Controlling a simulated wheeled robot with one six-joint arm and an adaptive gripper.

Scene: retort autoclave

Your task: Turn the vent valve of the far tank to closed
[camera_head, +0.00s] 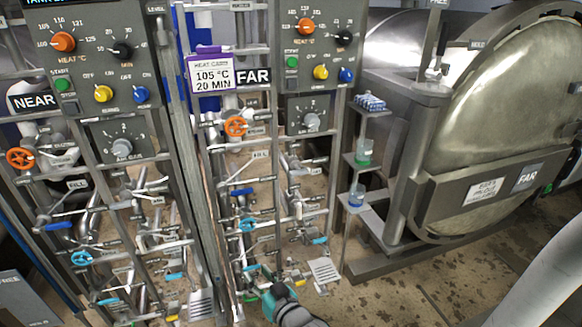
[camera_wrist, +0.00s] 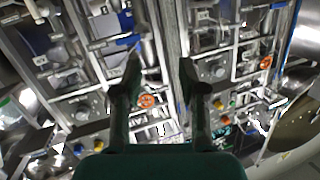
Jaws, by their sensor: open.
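The far tank (camera_head: 500,105) is a big steel vessel at the right of the head view, with a FAR plate (camera_head: 528,177). Its pipe panel, under the FAR sign (camera_head: 254,76), carries an orange handwheel (camera_head: 236,126), a blue lever (camera_head: 241,192) and a blue handwheel (camera_head: 247,225). I cannot read which valve is the vent. My teal gripper (camera_head: 281,301) is low in front of this panel; its fingers are hard to make out there. In the wrist view, which looks upside down, my gripper (camera_wrist: 160,62) is open and empty, apart from the orange handwheel (camera_wrist: 146,101).
The NEAR panel (camera_head: 32,101) stands at left with similar valves and pipes. A narrow stand (camera_head: 363,160) holds small bottles between the far panel and the tank. Grey posts and crossing pipes crowd the panel. Brown floor (camera_head: 400,295) is open at lower right.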

